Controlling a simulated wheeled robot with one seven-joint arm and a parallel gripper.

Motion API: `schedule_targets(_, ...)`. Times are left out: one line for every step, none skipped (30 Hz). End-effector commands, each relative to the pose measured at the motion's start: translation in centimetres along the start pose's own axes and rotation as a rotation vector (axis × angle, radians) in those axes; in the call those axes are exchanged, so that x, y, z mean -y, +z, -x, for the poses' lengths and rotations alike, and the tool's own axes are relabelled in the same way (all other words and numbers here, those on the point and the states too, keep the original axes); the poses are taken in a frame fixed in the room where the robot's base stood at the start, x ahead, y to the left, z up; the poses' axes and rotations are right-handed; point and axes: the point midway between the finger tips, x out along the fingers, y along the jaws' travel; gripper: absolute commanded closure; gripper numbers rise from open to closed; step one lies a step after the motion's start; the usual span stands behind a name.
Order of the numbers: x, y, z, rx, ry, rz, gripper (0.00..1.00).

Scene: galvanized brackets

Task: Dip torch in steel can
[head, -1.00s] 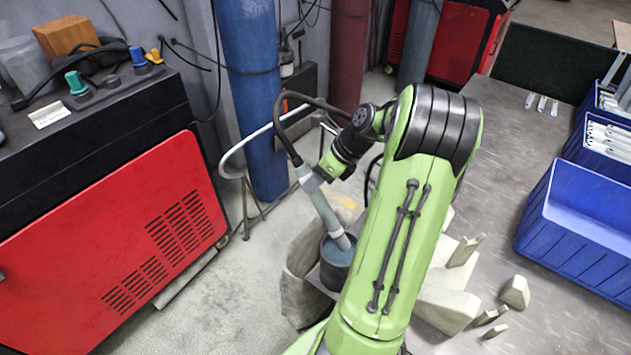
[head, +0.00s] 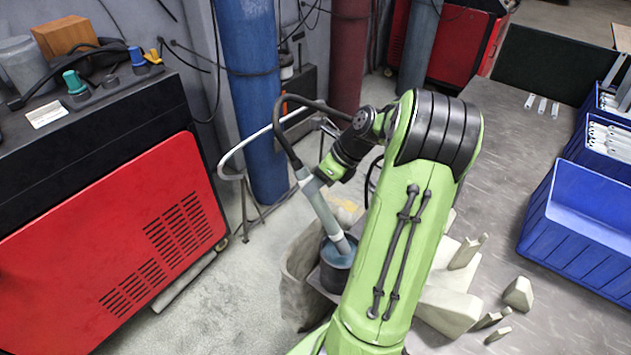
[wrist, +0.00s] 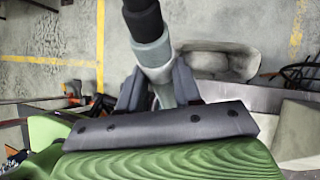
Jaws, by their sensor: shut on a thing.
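The torch (head: 324,212) is a grey-green tube with a black cable at its upper end. It slants down to the right in the head view, and its lower tip is at the mouth of the steel can (head: 337,275). The can is dark and round, with a blue-grey inside. How deep the tip sits inside is hard to tell. My gripper (head: 316,180) is shut on the torch's upper part. In the wrist view, the fingers of my gripper (wrist: 160,85) close on both sides of the torch (wrist: 153,50). My arm hides part of the can's right side.
Pale angular blocks (head: 462,252) lie right of my arm. A blue bin (head: 575,225) is on the table at right. A red cabinet (head: 110,250) and a blue cylinder (head: 250,90) stand left and behind.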

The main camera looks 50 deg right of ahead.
Motion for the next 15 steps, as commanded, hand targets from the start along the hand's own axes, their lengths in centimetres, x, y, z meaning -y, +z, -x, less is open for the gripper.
schedule_targets(0.01, -0.01, -0.06, 0.000, 0.000, 0.001, 0.97)
schedule_targets(0.02, -0.02, -0.09, 0.001, 0.000, 0.001, 0.97)
schedule_targets(0.03, -0.05, -0.13, 0.001, 0.000, 0.001, 0.97)
schedule_targets(0.03, -0.07, -0.16, 0.001, 0.000, 0.001, 0.97)
schedule_targets(0.04, -0.09, -0.19, 0.001, 0.000, 0.001, 0.97)
schedule_targets(0.05, -0.11, -0.23, 0.001, 0.000, 0.001, 0.97)
schedule_targets(0.06, -0.13, -0.26, 0.001, 0.000, 0.001, 0.97)
schedule_targets(0.06, -0.14, -0.29, 0.001, -0.001, 0.001, 0.97)
schedule_targets(0.07, -0.17, -0.33, 0.001, -0.001, 0.001, 0.97)
schedule_targets(0.08, -0.19, -0.35, 0.001, -0.001, 0.001, 0.97)
schedule_targets(0.09, -0.20, -0.38, 0.001, -0.001, 0.001, 0.97)
schedule_targets(0.10, -0.23, -0.42, 0.001, -0.001, 0.001, 0.97)
schedule_targets(0.10, -0.25, -0.45, 0.001, -0.001, 0.001, 0.97)
schedule_targets(0.11, -0.26, -0.48, 0.001, -0.001, 0.001, 0.97)
schedule_targets(0.11, -0.29, -0.52, 0.001, -0.001, 0.001, 0.97)
